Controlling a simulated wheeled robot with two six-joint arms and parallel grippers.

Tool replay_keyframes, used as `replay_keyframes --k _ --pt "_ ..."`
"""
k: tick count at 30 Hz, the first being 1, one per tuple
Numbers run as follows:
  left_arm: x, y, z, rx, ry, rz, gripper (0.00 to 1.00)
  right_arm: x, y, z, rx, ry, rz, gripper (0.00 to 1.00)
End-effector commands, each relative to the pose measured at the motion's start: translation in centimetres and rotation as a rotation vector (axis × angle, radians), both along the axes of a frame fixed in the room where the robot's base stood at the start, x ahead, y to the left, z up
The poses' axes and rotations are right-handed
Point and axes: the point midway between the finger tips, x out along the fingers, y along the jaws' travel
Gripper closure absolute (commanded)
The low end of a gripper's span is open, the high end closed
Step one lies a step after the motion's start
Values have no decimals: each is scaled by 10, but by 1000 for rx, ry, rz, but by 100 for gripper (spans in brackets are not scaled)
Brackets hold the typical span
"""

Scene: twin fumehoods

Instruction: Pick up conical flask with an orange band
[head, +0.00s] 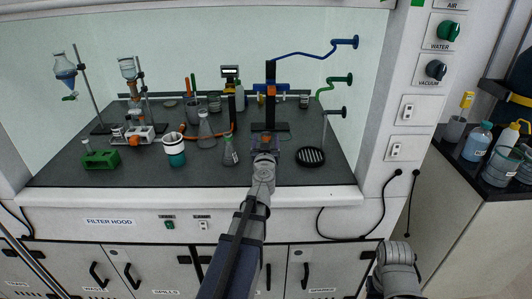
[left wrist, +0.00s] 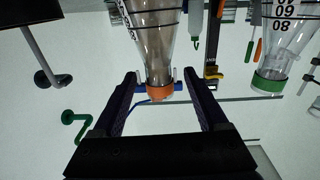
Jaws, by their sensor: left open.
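The conical flask with an orange band (left wrist: 160,92) appears upside down in the left wrist view. Its clear body carries dark markings, and the orange band is at its neck. My left gripper (left wrist: 160,80) is open, with the band showing between its two fingers and a gap on each side. In the head view, my left gripper (head: 265,154) is at the front of the hood bench and mostly hides the flask; a small orange patch shows just beyond it. My right gripper cannot be made out.
A conical flask with a green band (left wrist: 268,82) stands close by; it also shows left of my gripper in the head view (head: 229,153). A black round grate (head: 310,156) lies to the right. A white and teal container (head: 174,150) and a green rack (head: 100,159) stand further left.

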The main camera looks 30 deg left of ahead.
Motion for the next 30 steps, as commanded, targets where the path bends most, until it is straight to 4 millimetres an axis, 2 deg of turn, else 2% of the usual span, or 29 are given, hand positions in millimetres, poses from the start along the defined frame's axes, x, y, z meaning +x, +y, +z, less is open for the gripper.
replay_keyframes --k 4,7,15,30 --pt "23 12 7 0 0 1 24 0 0 7 0 0 0 50" --pt "35 18 5 0 0 0 24 0 0 5 0 0 0 50" --pt "37 19 5 0 0 -1 24 0 0 5 0 0 0 50" --pt "37 19 5 0 0 -1 79 0 0 5 0 0 0 50"
